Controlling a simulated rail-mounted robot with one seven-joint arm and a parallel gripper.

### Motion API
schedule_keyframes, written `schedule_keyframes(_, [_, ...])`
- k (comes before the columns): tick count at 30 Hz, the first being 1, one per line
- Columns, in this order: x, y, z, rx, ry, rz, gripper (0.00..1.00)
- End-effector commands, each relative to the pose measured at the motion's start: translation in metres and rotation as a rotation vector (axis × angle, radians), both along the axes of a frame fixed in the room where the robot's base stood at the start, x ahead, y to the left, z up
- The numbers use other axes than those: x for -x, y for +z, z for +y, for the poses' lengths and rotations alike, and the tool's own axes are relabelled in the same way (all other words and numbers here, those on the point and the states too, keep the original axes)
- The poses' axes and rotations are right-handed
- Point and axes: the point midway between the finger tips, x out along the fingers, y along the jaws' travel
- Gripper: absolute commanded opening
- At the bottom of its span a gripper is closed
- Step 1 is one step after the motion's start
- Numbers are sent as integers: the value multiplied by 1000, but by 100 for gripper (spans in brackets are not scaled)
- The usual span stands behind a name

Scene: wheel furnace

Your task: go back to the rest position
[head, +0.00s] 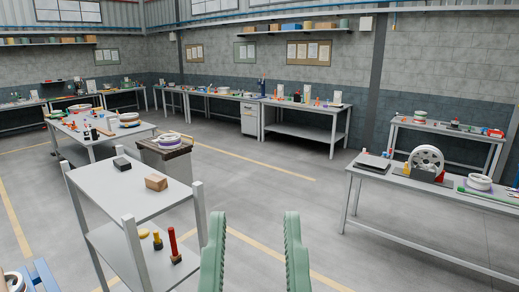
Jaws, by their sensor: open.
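My gripper (252,252) shows at the bottom middle of the head view as two green ridged fingers. The fingers stand wide apart with bare floor between them and hold nothing. They are clear of the tables and the cart in the picture. The rest of my arm is out of the frame.
A grey two-tier cart (112,190) with a tan block (156,182) and a black block (122,164) stands to the left. A workbench (398,182) with a wheel (427,160) stands to the right. Open floor (270,190) lies between them.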

Motion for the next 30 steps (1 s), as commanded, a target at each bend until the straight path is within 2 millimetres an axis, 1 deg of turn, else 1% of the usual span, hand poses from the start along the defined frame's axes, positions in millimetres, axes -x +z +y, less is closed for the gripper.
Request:
schedule_keyframes(1, [0, 56, 0, -2, 1, 1, 41])
schedule_keyframes(3, [-1, 89, 0, -3, 3, 2, 41])
schedule_keyframes(6, [-1, 124, 0, -5, 6, 4, 41])
schedule_keyframes(9, [-1, 145, 1, -6, 7, 5, 41])
schedule_keyframes(12, [-1, 152, 1, -7, 9, 6, 41])
schedule_keyframes(18, [-1, 148, 1, -8, 8, 6, 41])
schedule_keyframes(30, [-1, 148, 0, -8, 8, 6, 41])
